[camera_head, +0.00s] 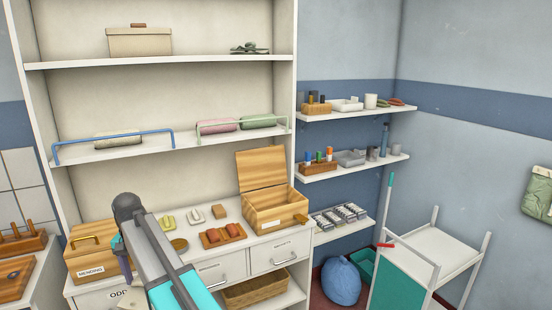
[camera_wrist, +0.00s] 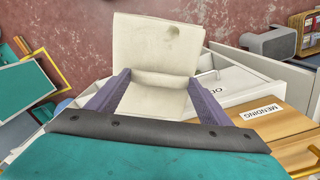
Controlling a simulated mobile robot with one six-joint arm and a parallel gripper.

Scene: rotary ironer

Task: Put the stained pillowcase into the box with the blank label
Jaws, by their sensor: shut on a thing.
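The stained pillowcase (camera_wrist: 155,45) is a cream folded cloth with a greyish stain near its top edge in the wrist view. My gripper (camera_wrist: 160,80) is shut on it, with a purple finger on each side, and it extends beyond the fingertips. In the head view my arm hides most of the gripper. A wooden box (camera_head: 262,212) with its lid raised stands on the cabinet top, right of my arm. A pale label on its front shows no readable writing. Another wooden box (camera_head: 95,262), labelled MENDING, is at the left with its lid down; it also shows in the wrist view (camera_wrist: 285,128).
Small coloured pieces and a wooden tray (camera_head: 222,237) lie between the boxes. Drawers (camera_head: 275,256) sit below the cabinet top; the wrist view shows one drawer (camera_wrist: 232,82) standing out. Shelves rise above. A trolley (camera_head: 440,250) and blue bag (camera_head: 341,280) are at the right.

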